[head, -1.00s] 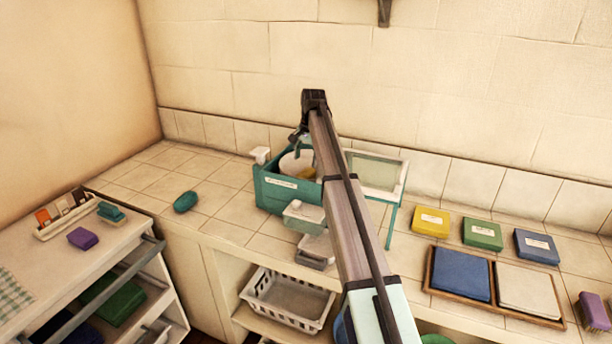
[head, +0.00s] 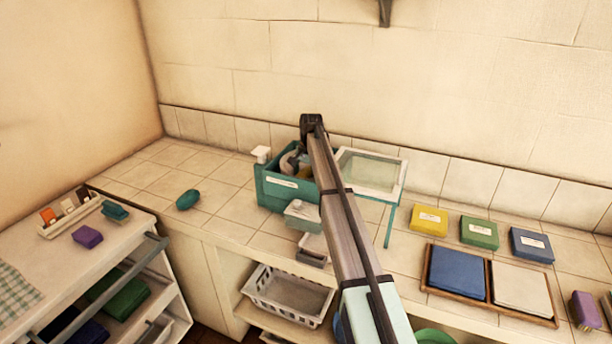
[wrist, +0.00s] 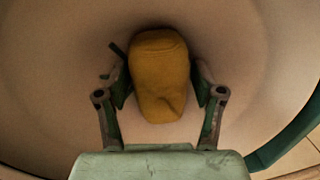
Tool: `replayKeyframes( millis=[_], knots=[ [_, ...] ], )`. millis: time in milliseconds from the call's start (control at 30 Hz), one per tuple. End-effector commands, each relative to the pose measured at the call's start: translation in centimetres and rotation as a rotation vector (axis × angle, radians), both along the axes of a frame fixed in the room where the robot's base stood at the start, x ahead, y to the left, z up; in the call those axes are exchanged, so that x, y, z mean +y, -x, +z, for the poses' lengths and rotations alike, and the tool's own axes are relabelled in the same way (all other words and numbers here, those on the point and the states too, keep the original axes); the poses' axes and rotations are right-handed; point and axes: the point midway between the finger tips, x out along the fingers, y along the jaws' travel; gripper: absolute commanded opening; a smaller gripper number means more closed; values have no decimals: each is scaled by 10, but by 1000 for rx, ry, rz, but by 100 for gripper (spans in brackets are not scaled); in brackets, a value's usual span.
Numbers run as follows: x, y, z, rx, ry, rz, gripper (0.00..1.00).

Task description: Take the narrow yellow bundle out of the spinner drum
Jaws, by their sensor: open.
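The narrow yellow bundle (wrist: 160,78) stands inside the pale round spinner drum (wrist: 60,70) in the wrist view. My gripper (wrist: 161,85) is open inside the drum, with one finger on each side of the bundle. I cannot tell whether the fingers touch it. In the head view the teal spinner box (head: 275,196) stands on the tiled counter, and my gripper (head: 300,160) reaches down into its drum. A bit of yellow shows at the drum; my arm hides much of the inside.
The spinner's framed clear lid (head: 372,172) is open to the right. A small grey-white container (head: 303,213) is in front of the box. A green oval object (head: 187,200) lies to the left. Yellow (head: 429,219), green and blue boxes stand to the right.

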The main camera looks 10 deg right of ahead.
Motion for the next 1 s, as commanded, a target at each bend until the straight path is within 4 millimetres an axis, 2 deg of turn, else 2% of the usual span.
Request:
replayKeyframes(
  millis=[67,100,233,333,367,667,867,1000],
  knots=[
    [0,0,0,0,0,0,67],
    [0,0,0,0,0,0,64],
    [0,0,0,0,0,0,18],
    [0,0,0,0,0,0,16],
    [0,0,0,0,0,0,10],
    [0,0,3,-1,0,0,10],
    [0,-1,16,-1,0,0,10],
    [0,-2,38,-4,1,0,10]
  ],
)
